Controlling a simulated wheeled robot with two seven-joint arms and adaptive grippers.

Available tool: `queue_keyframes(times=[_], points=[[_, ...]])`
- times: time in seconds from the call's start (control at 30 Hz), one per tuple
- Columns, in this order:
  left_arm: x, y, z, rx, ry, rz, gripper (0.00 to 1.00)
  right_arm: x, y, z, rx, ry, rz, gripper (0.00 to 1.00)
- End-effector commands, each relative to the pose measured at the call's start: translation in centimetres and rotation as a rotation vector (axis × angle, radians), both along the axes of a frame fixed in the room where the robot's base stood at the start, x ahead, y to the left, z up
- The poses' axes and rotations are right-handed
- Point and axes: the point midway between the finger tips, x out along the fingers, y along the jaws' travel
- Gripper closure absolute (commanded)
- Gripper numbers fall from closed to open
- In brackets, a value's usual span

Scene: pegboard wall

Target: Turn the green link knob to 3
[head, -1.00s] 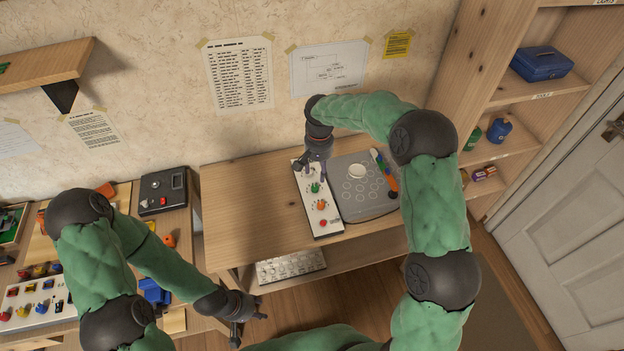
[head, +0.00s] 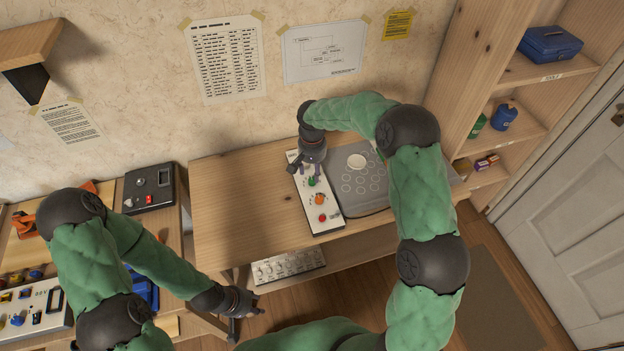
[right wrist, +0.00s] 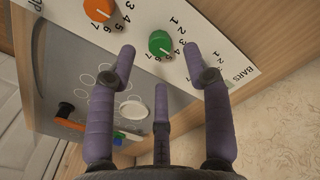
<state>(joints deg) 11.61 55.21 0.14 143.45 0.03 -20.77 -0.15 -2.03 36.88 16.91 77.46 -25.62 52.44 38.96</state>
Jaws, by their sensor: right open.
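The green knob (head: 311,181) is on a white panel (head: 331,228) on the wooden desk. In the right wrist view the green knob (right wrist: 160,43) has a number scale from 1 to 7 around it. A pale mark on it points toward the lower right; I cannot tell the exact number. My right gripper (head: 309,170) is open above the knob. In the right wrist view its purple fingers (right wrist: 158,50) are spread on either side of the knob, with a visible gap. My left gripper (head: 246,316) is open and empty, low in front of the desk.
An orange knob (head: 320,199) and a red knob (head: 322,217) are on the same panel. A grey plate with a white disc (head: 357,161) lies right beside it. The desk's left part (head: 235,205) is clear.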

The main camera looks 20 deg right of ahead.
Motion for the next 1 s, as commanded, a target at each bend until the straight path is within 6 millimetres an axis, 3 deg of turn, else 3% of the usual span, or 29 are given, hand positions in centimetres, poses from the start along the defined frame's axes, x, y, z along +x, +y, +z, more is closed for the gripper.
queue_keyframes(times=[0.1, 0.3, 0.67, 0.7, 0.87, 1.0], points=[[0.0, 0.0, -0.7, 0.0, 0.0, 0.0, 0.6, -0.1, 0.0, -2.2, 0.001, 0.002, -0.001, 0.5], [0.0, 0.0, -1.1, 0.0, 0.0, 0.0, 0.6, 0.0, 0.0, -4.1, 0.0, 0.0, -0.001, 0.5], [0.0, 0.0, -1.1, 0.0, 0.0, 0.0, 0.6, 0.0, 0.0, -4.5, 0.001, -0.001, -0.001, 0.5], [0.0, 0.0, -1.1, 0.0, 0.0, 0.0, 0.6, 0.0, 0.0, -4.5, 0.001, -0.001, -0.001, 0.52], [0.0, 0.0, -1.1, 0.0, 0.0, 0.0, 0.6, 0.0, 0.0, -4.5, 0.001, 0.0, -0.001, 0.98], [0.0, 0.0, -1.1, 0.0, 0.0, 0.0, 0.6, 0.0, 0.0, -4.5, 0.001, 0.0, -0.001, 1.0]])
